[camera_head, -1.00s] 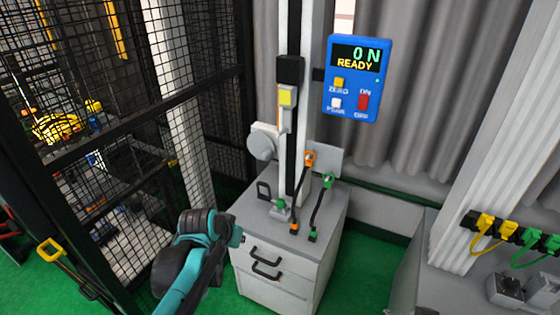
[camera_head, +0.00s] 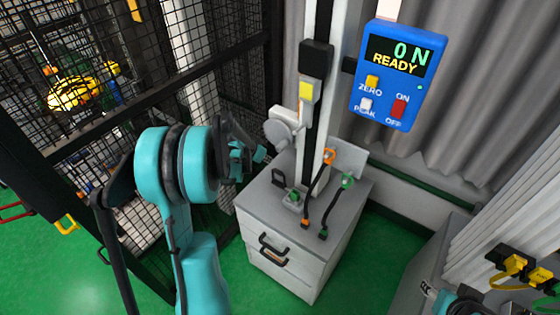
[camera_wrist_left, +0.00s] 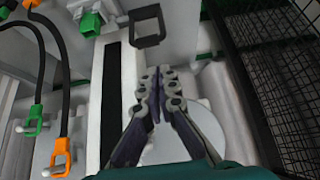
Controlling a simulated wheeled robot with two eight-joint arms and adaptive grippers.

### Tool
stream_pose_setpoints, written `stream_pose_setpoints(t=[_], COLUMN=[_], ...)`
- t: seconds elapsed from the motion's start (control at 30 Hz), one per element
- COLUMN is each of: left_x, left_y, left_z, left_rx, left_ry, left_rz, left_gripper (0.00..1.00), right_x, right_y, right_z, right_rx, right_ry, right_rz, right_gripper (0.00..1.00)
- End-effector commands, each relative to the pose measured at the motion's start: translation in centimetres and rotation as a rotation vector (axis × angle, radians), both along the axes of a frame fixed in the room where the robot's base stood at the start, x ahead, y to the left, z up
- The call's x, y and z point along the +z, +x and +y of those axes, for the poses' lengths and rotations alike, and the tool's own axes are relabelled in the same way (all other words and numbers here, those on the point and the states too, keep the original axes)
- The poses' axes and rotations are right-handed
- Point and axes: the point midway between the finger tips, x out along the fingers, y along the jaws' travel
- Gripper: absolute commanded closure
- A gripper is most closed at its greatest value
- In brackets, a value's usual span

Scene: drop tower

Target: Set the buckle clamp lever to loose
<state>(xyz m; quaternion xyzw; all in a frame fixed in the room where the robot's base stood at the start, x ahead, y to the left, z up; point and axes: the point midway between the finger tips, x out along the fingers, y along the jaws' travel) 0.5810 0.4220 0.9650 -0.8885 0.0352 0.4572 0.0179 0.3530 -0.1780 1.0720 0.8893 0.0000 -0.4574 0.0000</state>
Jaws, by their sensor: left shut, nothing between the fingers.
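A black loop-shaped lever (camera_head: 278,178), which looks like the buckle clamp lever, stands on the grey cabinet top (camera_head: 258,198), left of the tower column (camera_head: 318,110). In the left wrist view the loop (camera_wrist_left: 147,40) is at the top, beside a green fitting (camera_wrist_left: 90,22). I cannot tell whether it is set loose or tight. My left gripper (camera_head: 262,153) is left of the column near the round white disc (camera_head: 281,132). In the wrist view its fingers (camera_wrist_left: 158,76) are shut and empty, apart from the loop.
Orange (camera_head: 329,156) and green (camera_head: 347,181) cable ends stand right of the column. A blue readout box (camera_head: 398,75) shows "0 N READY". Black mesh fencing (camera_head: 60,140) is close on the left. A bench with yellow clips (camera_head: 512,270) is at lower right.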

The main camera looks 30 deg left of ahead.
Motion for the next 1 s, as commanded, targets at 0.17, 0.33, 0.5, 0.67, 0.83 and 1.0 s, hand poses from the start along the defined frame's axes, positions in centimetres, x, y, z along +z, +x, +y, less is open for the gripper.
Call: stream_pose_setpoints(t=[0.17, 0.33, 0.5, 0.67, 0.83, 1.0], left_x=[-0.1, -1.3, -3.9, -6.2, -7.6, -8.1], left_y=[0.1, 0.9, 2.7, 4.3, 5.4, 5.8], left_z=[0.0, -0.1, -0.2, -0.3, -0.5, -0.5], left_rx=[0.0, -0.001, -0.001, 0.001, -0.001, 0.0], left_ry=[0.0, 0.001, 0.001, 0.001, 0.001, 0.0], left_rz=[0.0, 0.0, 0.0, 0.0, 0.0, 0.0], left_gripper=[1.0, 1.0, 1.0, 1.0, 1.0, 1.0], right_x=[0.0, -0.5, -1.5, -2.3, -2.7, -2.8], right_y=[0.0, 0.0, 0.0, 0.0, 0.0, 0.0], right_z=[0.0, 0.0, 0.0, 0.0, 0.0, 0.0], right_rx=[0.0, 0.0, 0.0, 0.0, 0.0, 0.0], right_ry=[0.0, 0.0, 0.0, 0.0, 0.0, 0.0], right_rz=[0.0, 0.0, 0.0, 0.0, 0.0, 0.0], right_gripper=[0.53, 0.53, 0.53, 0.53, 0.53, 0.53])
